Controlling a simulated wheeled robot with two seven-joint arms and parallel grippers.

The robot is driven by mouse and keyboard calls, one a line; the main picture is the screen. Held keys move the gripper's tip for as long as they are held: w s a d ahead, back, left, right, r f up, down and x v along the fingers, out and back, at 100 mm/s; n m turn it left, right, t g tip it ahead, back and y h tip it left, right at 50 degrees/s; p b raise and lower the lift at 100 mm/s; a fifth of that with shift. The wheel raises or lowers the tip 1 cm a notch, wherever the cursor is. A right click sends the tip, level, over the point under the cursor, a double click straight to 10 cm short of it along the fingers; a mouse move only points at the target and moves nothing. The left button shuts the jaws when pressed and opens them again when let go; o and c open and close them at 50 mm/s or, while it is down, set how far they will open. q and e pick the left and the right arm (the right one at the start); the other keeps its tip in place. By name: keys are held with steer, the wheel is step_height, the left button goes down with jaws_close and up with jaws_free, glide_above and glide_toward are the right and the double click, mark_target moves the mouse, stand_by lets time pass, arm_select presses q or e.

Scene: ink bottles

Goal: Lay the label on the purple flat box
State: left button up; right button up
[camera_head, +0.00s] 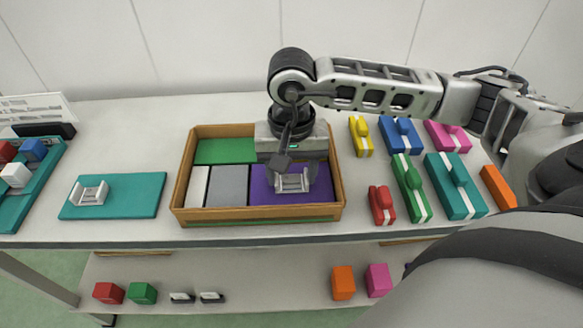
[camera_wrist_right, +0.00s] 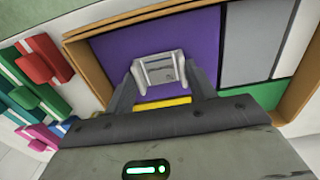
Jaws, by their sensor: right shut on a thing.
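The purple flat box (camera_head: 322,184) lies at the front right of a wooden tray (camera_head: 180,190); it also shows in the right wrist view (camera_wrist_right: 120,48). My right gripper (camera_head: 292,178) points down over the box from behind. Its fingers are shut on a small pale grey label (camera_head: 292,184) with raised ends. In the right wrist view the label (camera_wrist_right: 158,72) sits between the fingertips, with purple around most of it. I cannot tell whether the label touches the box. My left gripper is not in view.
The tray also holds green (camera_head: 225,151), grey (camera_head: 228,186) and white (camera_head: 197,187) flat boxes. A similar bracket-shaped label (camera_head: 90,194) sits on a teal mat (camera_head: 136,196) to the left. Several coloured boxes stand right of the tray. Table between mat and tray is clear.

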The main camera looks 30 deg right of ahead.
mark_target(291, 184)
steer(key=shift+f, duration=0.2)
steer(key=o, duration=1)
steer(key=shift+c, duration=0.2)
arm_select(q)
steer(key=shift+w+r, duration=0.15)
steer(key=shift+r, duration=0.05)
arm_select(e)
steer(key=shift+r, duration=0.1)
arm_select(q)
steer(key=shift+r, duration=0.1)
arm_select(e)
steer(key=shift+r, duration=0.25)
arm_select(q)
steer(key=shift+b, duration=0.3)
arm_select(e)
step_height(291, 184, up, 12)
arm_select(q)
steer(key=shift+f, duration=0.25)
arm_select(e)
steer(key=shift+f, duration=0.1)
